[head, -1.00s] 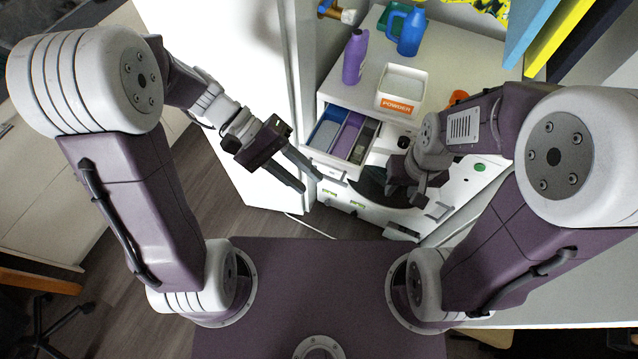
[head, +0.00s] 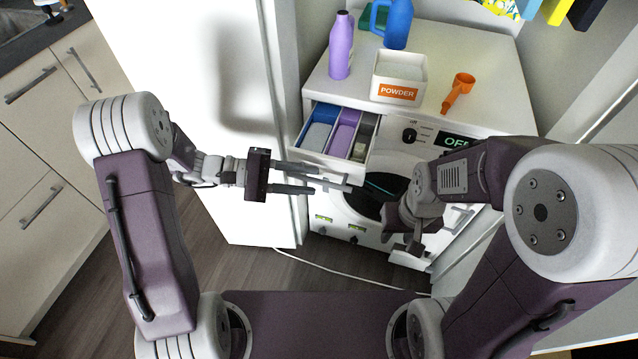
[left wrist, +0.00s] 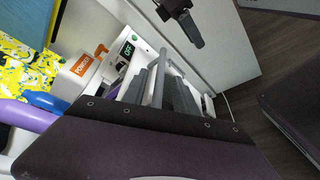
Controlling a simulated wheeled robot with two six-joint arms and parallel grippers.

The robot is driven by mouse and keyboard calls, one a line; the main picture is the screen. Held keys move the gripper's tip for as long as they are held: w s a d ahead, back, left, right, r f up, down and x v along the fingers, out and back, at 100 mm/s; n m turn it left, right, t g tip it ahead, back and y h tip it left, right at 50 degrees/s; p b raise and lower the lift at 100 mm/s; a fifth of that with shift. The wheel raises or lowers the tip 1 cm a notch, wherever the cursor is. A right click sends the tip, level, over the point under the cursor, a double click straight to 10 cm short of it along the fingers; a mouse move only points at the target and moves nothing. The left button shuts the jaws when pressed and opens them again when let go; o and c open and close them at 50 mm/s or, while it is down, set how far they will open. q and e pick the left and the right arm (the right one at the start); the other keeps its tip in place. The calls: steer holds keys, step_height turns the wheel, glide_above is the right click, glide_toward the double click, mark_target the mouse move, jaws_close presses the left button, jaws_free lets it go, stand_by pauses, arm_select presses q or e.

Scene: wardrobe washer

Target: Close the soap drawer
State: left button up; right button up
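The soap drawer (head: 322,158) of the white washer is pulled out. Its blue, purple and grey compartments show from above. Its light grey bar handle (head: 340,186) is at the drawer front. My left gripper (head: 317,181) is open, with its two fingers pointing right at the handle. In the left wrist view the bar (left wrist: 160,72) shows between the fingers (left wrist: 160,95); I cannot tell whether they touch it. My right gripper (head: 412,238) hangs in front of the washer door (head: 380,190), and whether it is open or shut is unclear.
A white cabinet panel (head: 200,90) stands close left of the washer. A cable lies on the floor.

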arm_select(q)
steer(key=shift+x, duration=1.7)
jaws_close()
